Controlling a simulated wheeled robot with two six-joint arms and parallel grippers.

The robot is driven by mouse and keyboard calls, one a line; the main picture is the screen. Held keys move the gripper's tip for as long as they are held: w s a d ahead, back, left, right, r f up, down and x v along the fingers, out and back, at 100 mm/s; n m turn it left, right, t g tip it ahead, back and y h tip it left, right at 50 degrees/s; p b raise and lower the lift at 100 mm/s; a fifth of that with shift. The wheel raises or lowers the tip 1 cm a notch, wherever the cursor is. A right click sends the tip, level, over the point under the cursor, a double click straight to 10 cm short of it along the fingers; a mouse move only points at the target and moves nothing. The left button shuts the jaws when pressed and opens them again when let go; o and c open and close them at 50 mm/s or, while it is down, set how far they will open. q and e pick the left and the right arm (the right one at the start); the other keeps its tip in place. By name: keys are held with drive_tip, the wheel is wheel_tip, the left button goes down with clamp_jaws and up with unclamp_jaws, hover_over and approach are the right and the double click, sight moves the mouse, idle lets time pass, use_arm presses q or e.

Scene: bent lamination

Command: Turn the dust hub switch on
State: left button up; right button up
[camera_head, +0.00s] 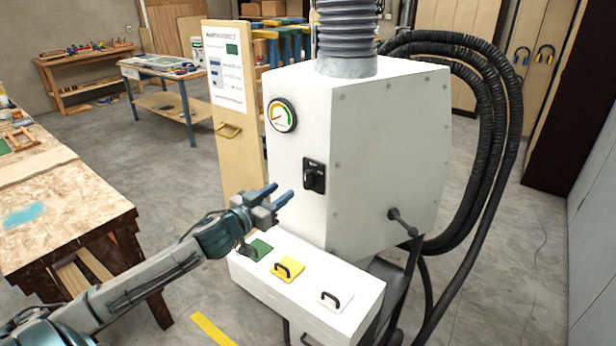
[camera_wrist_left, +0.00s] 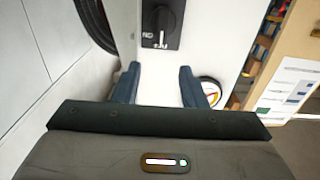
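The dust hub (camera_head: 365,150) is a white cabinet with a grey duct on top. Its switch (camera_head: 314,176) is a black rotary knob on a black plate on the front face, below a round gauge (camera_head: 281,115). My right gripper is not in view.
A wooden workbench (camera_head: 60,215) stands at left. A wooden panel (camera_head: 232,150) with a poster is beside the hub. Black hoses (camera_head: 505,120) hang at right.

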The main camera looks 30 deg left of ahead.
sight(305, 176)
use_arm(q)
drive_tip(key=shift+w+d+f+p, duration=0.15)
drive_tip(key=shift+w+p, duration=0.35)
drive_tip(key=shift+w, duration=2.25)
drive_tip(key=shift+w+d+p, duration=0.2)
drive_tip(key=shift+w+p, duration=0.25)
drive_tip(key=shift+w, duration=2.25)
drive_tip(key=c, duration=0.7)
clamp_jaws()
